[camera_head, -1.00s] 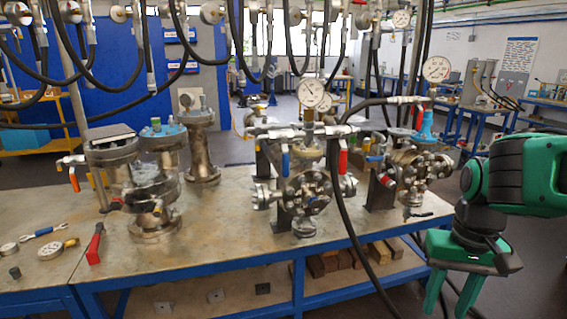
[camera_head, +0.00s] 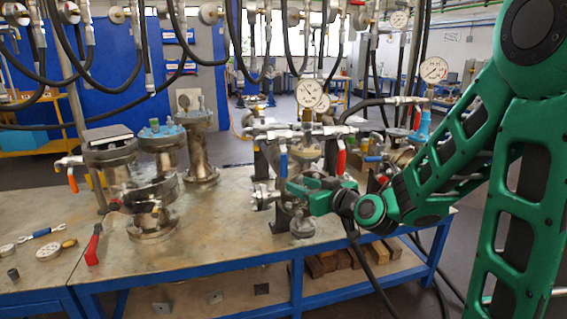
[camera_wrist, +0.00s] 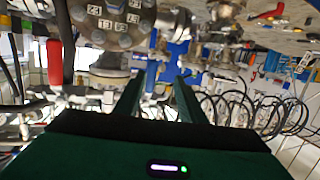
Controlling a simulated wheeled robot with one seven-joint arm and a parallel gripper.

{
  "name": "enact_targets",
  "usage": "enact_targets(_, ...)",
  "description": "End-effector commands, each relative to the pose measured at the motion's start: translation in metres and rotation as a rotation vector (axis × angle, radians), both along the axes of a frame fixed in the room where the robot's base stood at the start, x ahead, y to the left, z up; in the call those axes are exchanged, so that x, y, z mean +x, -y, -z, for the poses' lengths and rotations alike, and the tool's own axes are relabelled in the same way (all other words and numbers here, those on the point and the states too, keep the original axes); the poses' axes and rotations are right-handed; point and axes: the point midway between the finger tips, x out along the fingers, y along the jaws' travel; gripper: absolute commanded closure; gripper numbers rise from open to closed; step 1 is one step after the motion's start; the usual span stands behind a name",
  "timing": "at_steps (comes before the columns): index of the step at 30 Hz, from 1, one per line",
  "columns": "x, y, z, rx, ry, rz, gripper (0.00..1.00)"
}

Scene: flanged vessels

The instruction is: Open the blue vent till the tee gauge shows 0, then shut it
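The middle flanged vessel (camera_head: 303,228) stands on the bench, partly hidden by my gripper. A blue lever (camera_head: 283,164) hangs down at the left of its top fittings; I take it as the blue vent. The tee gauge (camera_head: 309,93) stands above these fittings; its dial faces me, but the reading is too small to tell. My gripper (camera_head: 292,187) is in front of the vessel, below and close to the blue lever. In the wrist view its two fingers (camera_wrist: 158,80) are apart with nothing clearly held. A blue part (camera_wrist: 176,52) shows near the fingertips there.
A red lever (camera_head: 341,162) hangs right of the blue one. A second gauge (camera_head: 322,104) sits behind the tee gauge. Another vessel with a gauge (camera_head: 433,69) is at right, partly behind my arm. Hoses hang overhead. The bench's left front (camera_head: 190,235) has free room.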

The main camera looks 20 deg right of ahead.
Motion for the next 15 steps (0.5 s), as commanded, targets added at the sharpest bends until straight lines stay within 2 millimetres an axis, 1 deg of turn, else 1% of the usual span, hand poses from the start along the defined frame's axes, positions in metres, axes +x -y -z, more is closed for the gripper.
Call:
enact_targets(3,0.011,-0.001,-0.015,0.038,0.097,0.033,0.63)
enact_targets(6,0.016,0.0,-0.024,0.058,0.147,0.059,0.63)
enact_targets(11,0.022,0.001,-0.029,0.068,0.176,0.074,0.63)
enact_targets(15,0.036,-0.003,-0.03,0.068,0.178,0.072,0.63)
